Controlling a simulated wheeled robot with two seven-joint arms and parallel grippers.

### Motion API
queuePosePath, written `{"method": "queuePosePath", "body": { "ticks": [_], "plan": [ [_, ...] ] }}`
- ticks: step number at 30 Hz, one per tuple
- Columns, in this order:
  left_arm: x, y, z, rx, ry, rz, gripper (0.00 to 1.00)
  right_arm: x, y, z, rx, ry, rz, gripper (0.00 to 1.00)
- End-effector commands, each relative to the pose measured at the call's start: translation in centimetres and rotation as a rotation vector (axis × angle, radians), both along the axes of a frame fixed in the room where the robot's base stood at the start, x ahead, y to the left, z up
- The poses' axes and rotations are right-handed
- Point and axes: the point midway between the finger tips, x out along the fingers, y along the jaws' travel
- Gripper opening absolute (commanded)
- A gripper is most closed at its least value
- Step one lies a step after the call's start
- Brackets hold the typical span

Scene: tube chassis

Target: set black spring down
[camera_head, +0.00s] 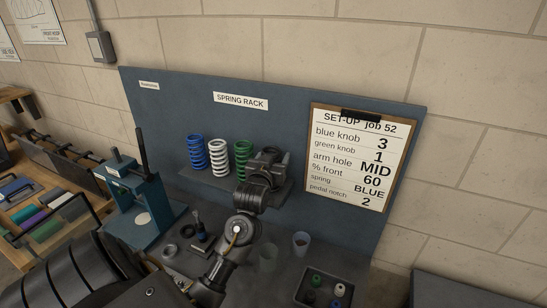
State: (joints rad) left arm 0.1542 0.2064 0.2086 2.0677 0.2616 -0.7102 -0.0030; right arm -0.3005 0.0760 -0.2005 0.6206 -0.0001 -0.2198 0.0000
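The spring rack shelf (286,192) on the blue panel holds a blue spring (197,152), a white spring (219,157) and a green spring (242,158), upright in a row. My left gripper (268,160) is at the shelf, just right of the green spring. The wrist and gripper body are dark and hide that end of the shelf. I cannot make out the fingertips or whether they hold anything. No black spring can be told apart from the dark gripper. My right gripper is not in view.
A blue press (142,205) with an upright lever stands left on the bench. A tray (305,292) with small coloured parts is at the front right, near two cups, one at the back (301,243). A set-up sheet (360,155) hangs on the panel, reading spring BLUE.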

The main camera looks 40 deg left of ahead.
Motion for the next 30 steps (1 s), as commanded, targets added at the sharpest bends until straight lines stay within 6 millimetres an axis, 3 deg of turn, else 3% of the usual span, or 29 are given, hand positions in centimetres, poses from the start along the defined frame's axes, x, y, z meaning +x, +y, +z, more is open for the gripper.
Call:
{"method": "queuePosePath", "body": {
  "ticks": [13,30],
  "plan": [
    [-0.3,-0.2,0.2,-0.001,0.000,0.000,0.70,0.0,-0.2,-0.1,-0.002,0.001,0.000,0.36],
    [-9.7,-4.6,0.2,-0.003,-0.001,0.000,0.70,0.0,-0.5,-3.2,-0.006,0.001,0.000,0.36]
  ]
}}
